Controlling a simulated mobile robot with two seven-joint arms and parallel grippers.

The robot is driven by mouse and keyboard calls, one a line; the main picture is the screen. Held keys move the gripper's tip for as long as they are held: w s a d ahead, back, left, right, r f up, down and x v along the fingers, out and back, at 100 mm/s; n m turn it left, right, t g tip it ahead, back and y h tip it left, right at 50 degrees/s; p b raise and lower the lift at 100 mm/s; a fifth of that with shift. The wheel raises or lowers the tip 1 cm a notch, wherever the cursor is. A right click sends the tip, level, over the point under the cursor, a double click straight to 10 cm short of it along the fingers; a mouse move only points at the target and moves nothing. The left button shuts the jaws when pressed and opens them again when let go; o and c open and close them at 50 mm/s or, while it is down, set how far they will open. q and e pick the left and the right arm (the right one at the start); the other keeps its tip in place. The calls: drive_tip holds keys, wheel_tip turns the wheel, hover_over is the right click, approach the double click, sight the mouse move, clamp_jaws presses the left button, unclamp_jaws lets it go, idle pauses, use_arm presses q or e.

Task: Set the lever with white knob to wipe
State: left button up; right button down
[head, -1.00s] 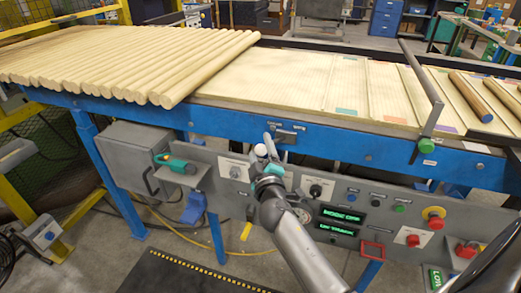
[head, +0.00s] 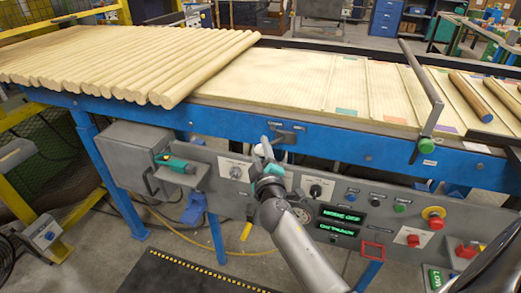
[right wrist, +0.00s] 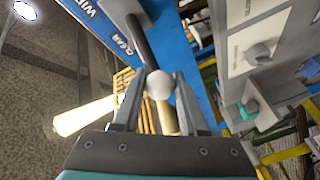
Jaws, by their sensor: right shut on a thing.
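The lever's white knob (right wrist: 160,85) sits between the two fingertips of my right gripper (right wrist: 162,84), which is shut on it. The lever's dark shaft (right wrist: 141,40) runs up and left from the knob, passing beside the blue rail's CLEAR lettering (right wrist: 122,43). The WIPE lettering (right wrist: 88,8) is further up and left, cut by the frame edge. In the head view my right gripper (head: 269,158) is below the rail's lever bracket (head: 288,130), and its fingers largely hide the knob. I cannot tell the lever's exact setting. My left gripper is not in view.
A grey control panel (head: 335,208) with knobs, buttons and green displays (head: 341,215) lies right of my gripper. A teal-handled tool (head: 177,163) rests at the left on a grey ledge. Wooden rods (head: 130,62) cover the table's left part. A red square frame (head: 372,251) sticks out low.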

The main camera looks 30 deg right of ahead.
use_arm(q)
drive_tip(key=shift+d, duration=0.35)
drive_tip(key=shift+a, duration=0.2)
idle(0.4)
